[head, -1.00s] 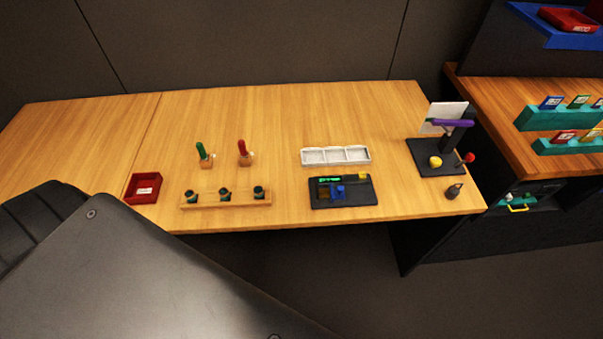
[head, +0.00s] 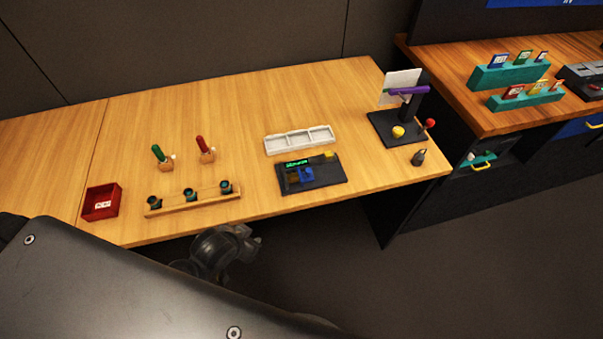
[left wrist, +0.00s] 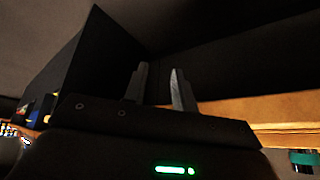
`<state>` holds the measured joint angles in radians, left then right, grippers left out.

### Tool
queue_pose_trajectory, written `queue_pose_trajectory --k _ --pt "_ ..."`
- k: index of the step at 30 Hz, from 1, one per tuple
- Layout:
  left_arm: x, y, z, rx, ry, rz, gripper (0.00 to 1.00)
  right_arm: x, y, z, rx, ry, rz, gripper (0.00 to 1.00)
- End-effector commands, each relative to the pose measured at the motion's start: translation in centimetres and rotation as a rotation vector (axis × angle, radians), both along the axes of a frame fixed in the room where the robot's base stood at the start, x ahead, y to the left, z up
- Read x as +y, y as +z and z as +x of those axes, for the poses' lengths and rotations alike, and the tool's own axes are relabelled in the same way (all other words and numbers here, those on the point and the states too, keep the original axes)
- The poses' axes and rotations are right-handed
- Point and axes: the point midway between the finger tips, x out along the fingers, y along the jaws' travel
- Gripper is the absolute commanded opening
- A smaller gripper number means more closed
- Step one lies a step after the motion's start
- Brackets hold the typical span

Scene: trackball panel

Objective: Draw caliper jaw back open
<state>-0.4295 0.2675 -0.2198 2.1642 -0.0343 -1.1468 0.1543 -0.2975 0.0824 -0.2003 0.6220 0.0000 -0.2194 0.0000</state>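A black device that looks like the caliper (head: 325,175) lies near the table's front edge in the head view. It has a lit green readout (head: 297,163), a blue sliding block (head: 306,175) that appears to be its jaw, and a yellow piece (head: 329,155) at its far right. The exact jaw gap is too small to tell. My left gripper (head: 252,242) is below and in front of the table edge, left of the device and apart from it. In the left wrist view its two fingers (left wrist: 160,88) stand apart with nothing between them. My right gripper is not in view.
A wooden rack (head: 193,201) with several dark cups stands left of the device. A white tray (head: 299,140) lies behind it. A black stand (head: 397,128) with a purple arm is at the right. A red tray (head: 101,202) is far left.

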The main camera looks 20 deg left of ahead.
Motion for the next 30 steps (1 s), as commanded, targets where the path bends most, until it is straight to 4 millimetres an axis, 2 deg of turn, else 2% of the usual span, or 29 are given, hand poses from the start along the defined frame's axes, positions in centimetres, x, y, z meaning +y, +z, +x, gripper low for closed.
queue_pose_trajectory --k 1,5,7,12,18,23,30 --pt "-0.2 1.6 0.0 -0.018 -0.004 -0.003 0.27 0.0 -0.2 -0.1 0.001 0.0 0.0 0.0" --pt "-0.5 5.4 -0.3 -0.057 -0.012 -0.01 0.27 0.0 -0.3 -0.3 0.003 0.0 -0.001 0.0" --pt "-0.8 7.9 0.6 -0.123 -0.036 -0.017 0.27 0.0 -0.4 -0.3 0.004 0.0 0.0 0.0" --pt "-1.9 9.9 5.4 -0.315 -0.13 -0.078 0.27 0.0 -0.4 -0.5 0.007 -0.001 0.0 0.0" --pt "-3.1 12.2 9.2 -0.477 -0.263 -0.183 0.27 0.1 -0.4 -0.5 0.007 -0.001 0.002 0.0" --pt "-3.4 13.5 10.6 -0.54 -0.363 -0.269 0.27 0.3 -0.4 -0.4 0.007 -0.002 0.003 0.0" --pt "-3.5 14.0 10.9 -0.556 -0.41 -0.32 0.27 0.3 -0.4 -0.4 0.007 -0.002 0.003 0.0"
